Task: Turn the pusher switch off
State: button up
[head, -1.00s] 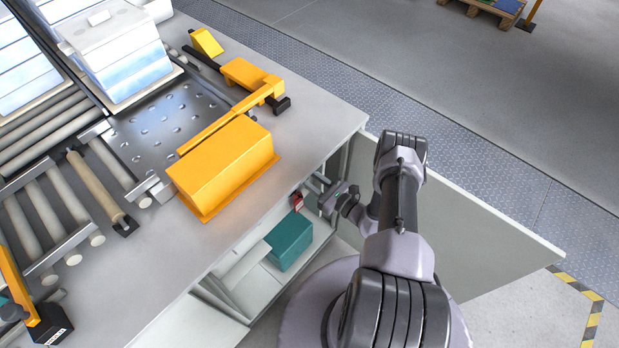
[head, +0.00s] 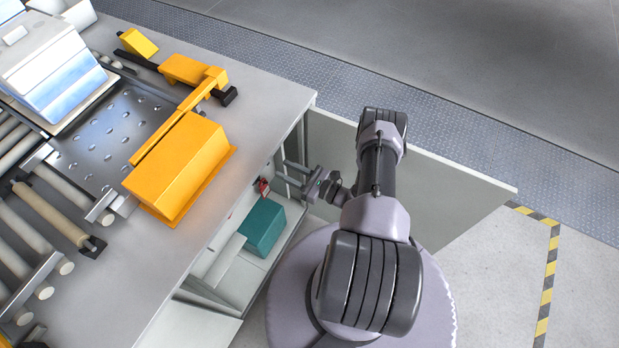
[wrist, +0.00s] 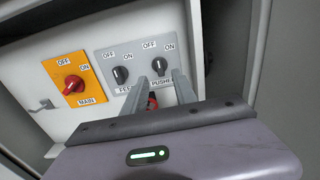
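The pusher switch (wrist: 160,66) is a black knob on a grey plate in the wrist view, with OFF at its upper left and ON at its upper right. Its lower part is close to my finger tips in the picture, and I cannot tell its exact setting. My gripper (wrist: 157,80) is open, its two fingers apart and pointing at the panel below this knob. No held object shows between them. In the head view my gripper (head: 284,174) is at the open cabinet side, and the switches are hidden there.
A black feed knob (wrist: 121,75) and a red main switch (wrist: 75,85) on yellow sit left of the pusher switch. A red item (head: 263,186) and a teal box (head: 264,228) are in the cabinet. The open door (head: 440,180) stands beside my arm.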

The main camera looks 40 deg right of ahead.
jog(key=p+v, duration=0.1)
jog(key=v, duration=1)
